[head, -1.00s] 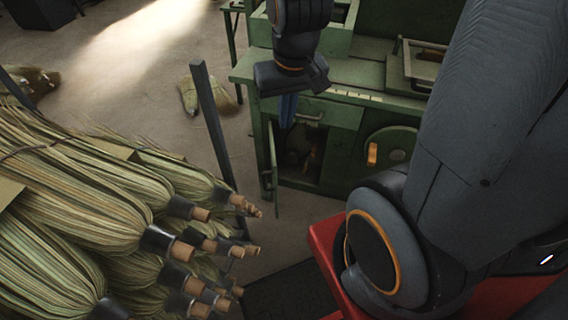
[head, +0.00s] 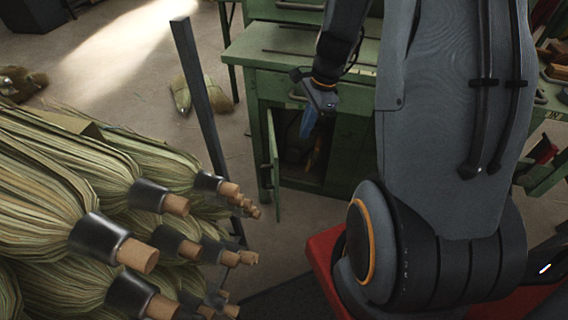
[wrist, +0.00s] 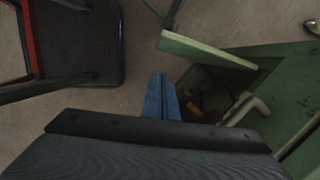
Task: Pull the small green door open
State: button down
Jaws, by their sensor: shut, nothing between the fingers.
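The small green door (head: 274,165) stands open, swung out from the left side of a dark cabinet opening (head: 304,160) in the green bench. In the wrist view the door (wrist: 207,51) shows as a green strip sticking out from the bench. My gripper (head: 306,133) is shut and empty, its blue fingers pointing down in front of the opening, to the right of the door. In the wrist view my blue fingers (wrist: 158,78) appear apart from the door, on the opening's side of it. My gripper hides part of the opening and the front above.
The green bench (head: 262,52) is behind my gripper. A pale handle (wrist: 247,110) juts from its front. A dark upright post (head: 200,110) and a pile of brooms (head: 60,190) are on the left. Bare floor (head: 130,85) lies beyond the post.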

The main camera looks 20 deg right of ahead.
jog(key=w+a+f+m, duration=0.1)
jog(key=a+f, duration=0.4)
jog(key=f, duration=0.7)
jog(key=shift+w+m, duration=0.3)
jog(key=shift+w, duration=0.45)
